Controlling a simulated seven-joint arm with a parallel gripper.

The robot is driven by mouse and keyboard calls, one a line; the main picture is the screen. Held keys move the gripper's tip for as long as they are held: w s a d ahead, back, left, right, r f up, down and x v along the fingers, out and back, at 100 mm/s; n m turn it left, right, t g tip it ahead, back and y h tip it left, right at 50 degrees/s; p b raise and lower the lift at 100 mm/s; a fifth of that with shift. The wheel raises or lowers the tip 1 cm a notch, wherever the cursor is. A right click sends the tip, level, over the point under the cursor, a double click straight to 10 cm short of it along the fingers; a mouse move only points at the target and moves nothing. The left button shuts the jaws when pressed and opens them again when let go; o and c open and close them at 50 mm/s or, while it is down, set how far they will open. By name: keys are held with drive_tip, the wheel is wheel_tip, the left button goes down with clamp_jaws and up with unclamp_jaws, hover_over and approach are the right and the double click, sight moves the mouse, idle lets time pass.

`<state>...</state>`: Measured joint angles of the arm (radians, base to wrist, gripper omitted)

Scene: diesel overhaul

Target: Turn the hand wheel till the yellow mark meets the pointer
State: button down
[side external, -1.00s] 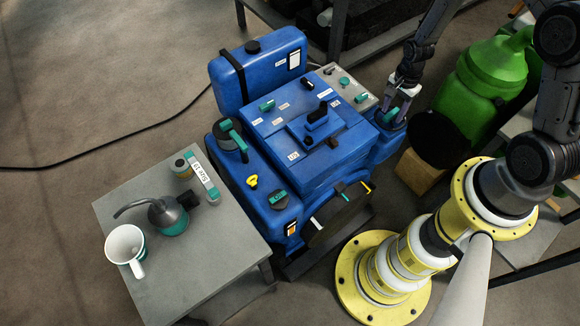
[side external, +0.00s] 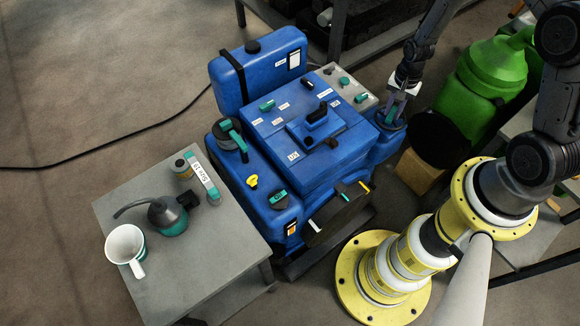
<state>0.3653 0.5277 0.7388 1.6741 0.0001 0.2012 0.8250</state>
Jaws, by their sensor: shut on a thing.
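My gripper (side external: 397,103) points down at the right side of the blue engine (side external: 290,130). It is shut on the teal grip of the hand wheel (side external: 391,122), which is partly covered by the fingers. A dark disc (side external: 335,217) stands at the engine's front face. The yellow mark (side external: 364,186) is near the disc's upper right edge. A teal mark (side external: 346,197) sits to its left, below a small dark block (side external: 340,187) at the rim. I cannot tell for sure which part is the pointer; the yellow mark is apart from this block.
A grey table (side external: 220,240) at the left holds a white mug (side external: 124,245), an oil can (side external: 168,216) and a labelled teal-and-white item (side external: 203,180). A green container (side external: 492,75) and a wooden block (side external: 421,173) stand right of the engine.

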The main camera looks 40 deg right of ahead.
drive_tip(key=shift+n, duration=0.9)
drive_tip(key=shift+n, duration=0.8)
drive_tip(key=n, duration=0.4)
drive_tip(key=n, duration=0.4)
drive_tip(key=shift+n, duration=0.8)
